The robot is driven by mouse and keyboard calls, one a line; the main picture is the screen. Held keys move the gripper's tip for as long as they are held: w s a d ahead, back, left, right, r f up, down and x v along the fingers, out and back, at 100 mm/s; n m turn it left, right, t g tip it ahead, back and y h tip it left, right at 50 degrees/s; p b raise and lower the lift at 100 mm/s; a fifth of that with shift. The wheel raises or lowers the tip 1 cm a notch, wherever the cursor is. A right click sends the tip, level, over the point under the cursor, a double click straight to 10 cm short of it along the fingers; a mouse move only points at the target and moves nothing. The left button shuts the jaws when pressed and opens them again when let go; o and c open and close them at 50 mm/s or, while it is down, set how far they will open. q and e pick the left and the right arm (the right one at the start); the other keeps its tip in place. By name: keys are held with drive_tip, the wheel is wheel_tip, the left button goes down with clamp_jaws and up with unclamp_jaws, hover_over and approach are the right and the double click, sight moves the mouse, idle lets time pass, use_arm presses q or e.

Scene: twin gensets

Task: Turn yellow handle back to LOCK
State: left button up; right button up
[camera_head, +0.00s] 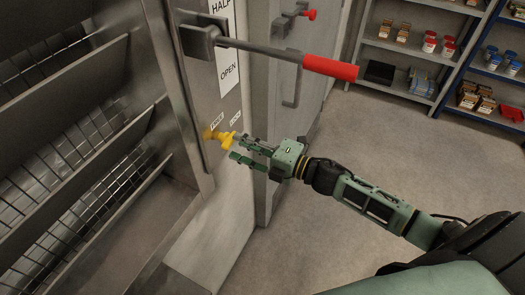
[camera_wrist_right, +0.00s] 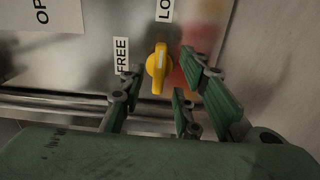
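The yellow handle (camera_head: 220,137) is a small knob on the metal cabinet's front, below the FREE label (camera_head: 217,122) and another small label (camera_head: 236,118). In the right wrist view the yellow handle (camera_wrist_right: 158,68) stands nearly upright, its upper end below the partly cut-off "LO" label (camera_wrist_right: 165,10); FREE is to its left. My right gripper (camera_head: 238,147) is open just in front of the knob. In the right wrist view its fingers (camera_wrist_right: 160,84) spread to either side of the knob's lower part; I cannot tell whether they touch it. My left gripper is not in view.
A lever with a red grip (camera_head: 330,67) juts out from the cabinet above my right gripper. A grey cabinet door with a handle (camera_head: 294,80) is behind it. Stocked shelves (camera_head: 400,50) stand at the back right. The floor (camera_head: 350,130) between is clear.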

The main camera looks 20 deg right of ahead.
drive_tip(key=v, duration=0.8)
